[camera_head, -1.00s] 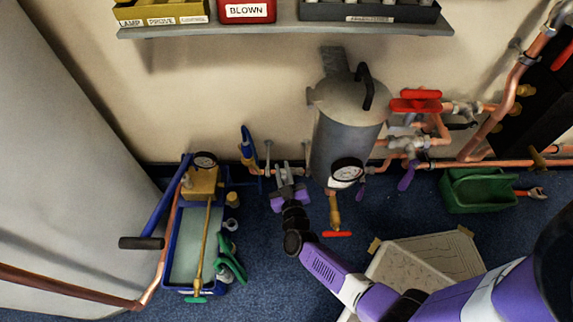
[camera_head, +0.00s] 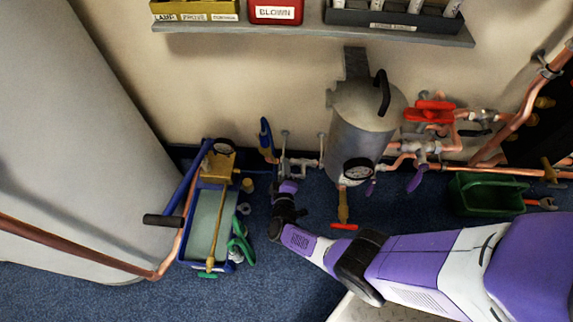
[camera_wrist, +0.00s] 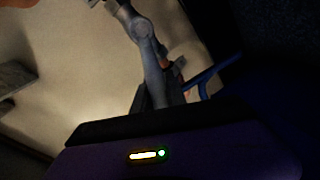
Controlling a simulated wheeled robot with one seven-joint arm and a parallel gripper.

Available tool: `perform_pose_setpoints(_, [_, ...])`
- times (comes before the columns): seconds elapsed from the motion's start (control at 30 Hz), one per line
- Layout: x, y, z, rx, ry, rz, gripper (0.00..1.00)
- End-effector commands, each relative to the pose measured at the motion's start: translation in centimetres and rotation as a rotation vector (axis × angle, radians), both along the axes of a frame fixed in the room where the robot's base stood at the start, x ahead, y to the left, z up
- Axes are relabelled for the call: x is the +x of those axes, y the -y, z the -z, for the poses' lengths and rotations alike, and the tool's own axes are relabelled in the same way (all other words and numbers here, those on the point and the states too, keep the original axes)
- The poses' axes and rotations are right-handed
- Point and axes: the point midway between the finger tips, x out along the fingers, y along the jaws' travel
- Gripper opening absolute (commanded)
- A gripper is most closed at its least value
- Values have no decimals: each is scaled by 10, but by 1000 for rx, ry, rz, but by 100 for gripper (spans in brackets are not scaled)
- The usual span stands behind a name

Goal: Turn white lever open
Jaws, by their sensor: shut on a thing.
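My gripper (camera_head: 287,187) is low by the wall, at the small grey valve fittings (camera_head: 300,164) left of the grey tank. In the wrist view, a pale grey-white bar, seemingly the white lever (camera_wrist: 151,70), runs down to my gripper (camera_wrist: 160,103), which is shut on it. The jaws hide the bar's lower end. In the head view my gripper covers the lever, so its angle cannot be told there. A blue lever (camera_head: 266,137) stands upright just left; it also shows in the wrist view (camera_wrist: 212,74).
The grey tank (camera_head: 362,125) with a gauge stands right of my gripper. A blue pump tray (camera_head: 183,247) with a long handle is at left. A red-handled valve (camera_head: 430,111) and green box (camera_head: 490,194) are at right. A shelf (camera_head: 315,40) hangs above.

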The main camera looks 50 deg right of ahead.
Motion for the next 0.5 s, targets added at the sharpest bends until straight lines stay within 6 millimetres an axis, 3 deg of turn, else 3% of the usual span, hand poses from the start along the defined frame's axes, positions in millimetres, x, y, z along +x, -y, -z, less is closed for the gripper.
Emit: perform_pose_setpoints(0.5, [1,-3,16,-111,-151,-2,0])
